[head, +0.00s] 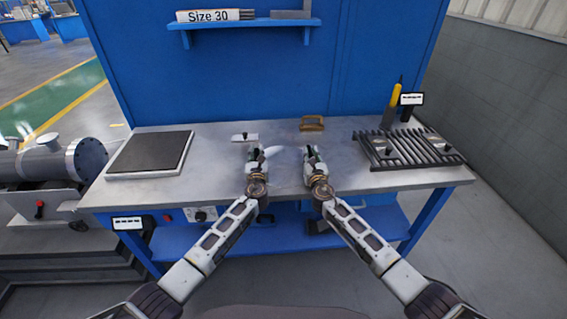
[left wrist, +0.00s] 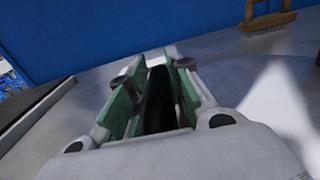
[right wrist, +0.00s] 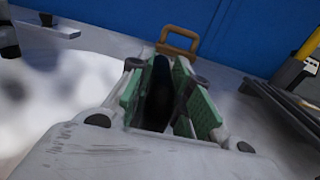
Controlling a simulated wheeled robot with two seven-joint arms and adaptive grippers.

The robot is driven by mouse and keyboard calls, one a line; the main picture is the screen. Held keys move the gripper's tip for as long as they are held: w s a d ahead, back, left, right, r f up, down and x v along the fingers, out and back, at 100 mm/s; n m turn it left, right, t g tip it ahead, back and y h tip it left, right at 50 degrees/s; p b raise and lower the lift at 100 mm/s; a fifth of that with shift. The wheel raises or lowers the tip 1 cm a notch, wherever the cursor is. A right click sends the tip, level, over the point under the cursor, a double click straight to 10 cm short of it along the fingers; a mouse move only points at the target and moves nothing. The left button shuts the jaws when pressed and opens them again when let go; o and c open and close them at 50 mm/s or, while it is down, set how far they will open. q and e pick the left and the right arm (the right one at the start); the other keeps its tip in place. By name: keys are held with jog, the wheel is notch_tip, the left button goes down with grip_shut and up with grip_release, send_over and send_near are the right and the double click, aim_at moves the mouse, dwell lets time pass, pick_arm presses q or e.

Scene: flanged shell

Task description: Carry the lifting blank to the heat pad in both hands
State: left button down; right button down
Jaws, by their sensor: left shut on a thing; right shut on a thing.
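My left gripper (head: 254,152) and right gripper (head: 311,153) are side by side over the front middle of the bench, a short gap apart. Both are shut on a dark piece, seen between the green-lined fingers in the left wrist view (left wrist: 158,98) and the right wrist view (right wrist: 160,88). I take these as the lifting blank's gripped parts. A pale, shiny patch shows between the grippers; the blank's outline and its height above the bench are unclear. The heat pad, which I take to be the dark square plate (head: 150,151) with a light rim, lies at the bench's left, clear of both grippers.
A small pale plate with a dark knob (head: 244,137) lies behind my left gripper. A wooden-handled brush (head: 312,124) stands at the back. A slatted rack (head: 408,148) with two knobbed pieces and a yellow-handled tool (head: 396,93) are at right. Bare bench (head: 213,163) lies left of my left gripper.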

pick_arm(q)
jog(key=shift+w+r, duration=0.15)
jog(key=shift+r, duration=0.05)
pick_arm(e)
jog(key=shift+w+r, duration=0.1)
jog(key=shift+r, duration=0.1)
pick_arm(q)
jog(key=shift+r+p, duration=0.3)
jog(key=shift+p, duration=0.15)
pick_arm(e)
jog(key=shift+r, duration=0.3)
